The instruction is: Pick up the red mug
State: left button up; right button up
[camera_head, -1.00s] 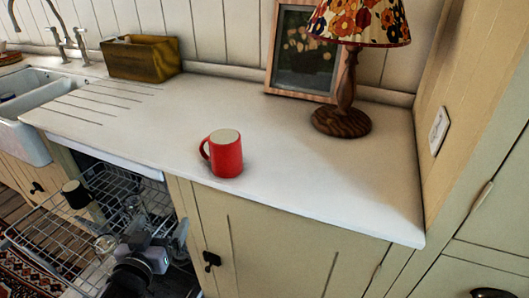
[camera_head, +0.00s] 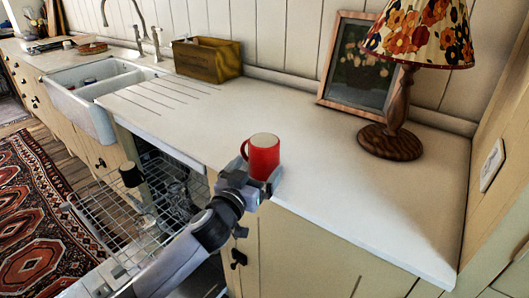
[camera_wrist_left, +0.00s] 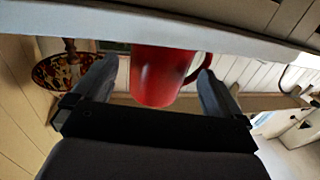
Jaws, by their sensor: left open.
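The red mug (camera_head: 264,156) stands upright on the white counter near its front edge, its handle to the left in the head view. My left gripper (camera_head: 260,182) is at the counter's front edge, right at the mug, and partly covers its lower part. In the left wrist view the mug (camera_wrist_left: 160,75) appears upside down between the two spread fingers of my left gripper (camera_wrist_left: 158,85), with gaps at the sides. Whether a finger touches the mug's handle is unclear. My right gripper is not in view.
A lamp (camera_head: 397,110) and a framed picture (camera_head: 358,65) stand at the back right. A wooden box (camera_head: 207,60) stands at the back left by the sink (camera_head: 88,97). An open dishwasher rack (camera_head: 110,205) is below, left of my arm. The counter (camera_head: 330,180) right of the mug is clear.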

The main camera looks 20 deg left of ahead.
aim_at(264, 153)
pick_arm(q)
jog(key=shift+w+d, duration=0.15)
jog(key=shift+w, duration=1.15)
jog(key=shift+w+d, duration=0.15)
jog(key=shift+w, duration=1.1)
jog(key=shift+r, duration=0.15)
jog(key=c, duration=1.1)
jog(key=shift+o, duration=0.2)
jog(key=shift+r+p, duration=0.45)
jog(key=shift+r, duration=0.15)
notch_tip(264, 153, up, 18)
jog(key=p, duration=0.2)
jog(key=s+d+r+p, duration=0.1)
jog(key=s+d+r, duration=0.1)
jog(key=s, duration=0.5)
jog(key=s+d+r+p, duration=0.1)
jog(key=s+d+r, duration=0.1)
jog(key=s, duration=0.6)
jog(key=shift+s+d+r, duration=0.2)
jog(key=shift+r, duration=0.65)
